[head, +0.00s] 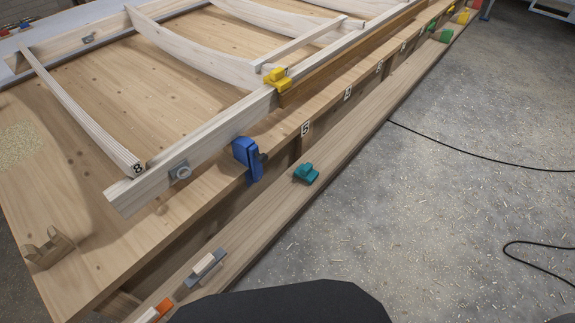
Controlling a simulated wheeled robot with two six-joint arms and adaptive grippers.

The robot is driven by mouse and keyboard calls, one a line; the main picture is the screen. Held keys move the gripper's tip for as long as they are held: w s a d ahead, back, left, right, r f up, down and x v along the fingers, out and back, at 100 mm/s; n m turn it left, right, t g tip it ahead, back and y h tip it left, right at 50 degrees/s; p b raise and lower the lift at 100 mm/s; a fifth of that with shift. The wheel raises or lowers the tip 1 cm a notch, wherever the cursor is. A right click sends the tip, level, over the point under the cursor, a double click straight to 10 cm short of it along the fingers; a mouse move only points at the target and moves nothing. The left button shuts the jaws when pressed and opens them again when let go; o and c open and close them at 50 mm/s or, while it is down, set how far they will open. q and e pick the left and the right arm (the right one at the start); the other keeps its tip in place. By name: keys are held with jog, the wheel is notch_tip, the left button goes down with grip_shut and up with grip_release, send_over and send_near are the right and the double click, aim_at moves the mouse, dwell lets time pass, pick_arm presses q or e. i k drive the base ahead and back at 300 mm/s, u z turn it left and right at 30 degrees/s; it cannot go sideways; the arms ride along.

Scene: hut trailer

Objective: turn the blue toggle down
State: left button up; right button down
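The blue toggle (246,154) is at the front edge of the wooden workbench (215,185), close beside the end part of the pale timber frame (225,132). Its blue body reaches over the edge and down the bench's side, with a small dark part on its right. I cannot tell its exact lever position from here. Neither of my grippers is in view. Nothing covers the toggle.
A teal toggle (306,174) sits on the lower ledge (250,235) to its right; a yellow toggle (277,78) is on the frame behind. A metal-and-wood block (206,268) and an orange piece (162,308) are nearer. The floor at right has black cables (480,157).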

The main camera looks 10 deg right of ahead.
aim_at(256, 158)
jog(key=z, duration=0.55)
jog(key=k, duration=0.65)
jog(key=z, duration=1)
jog(key=i, duration=0.85)
jog(key=u, duration=0.5)
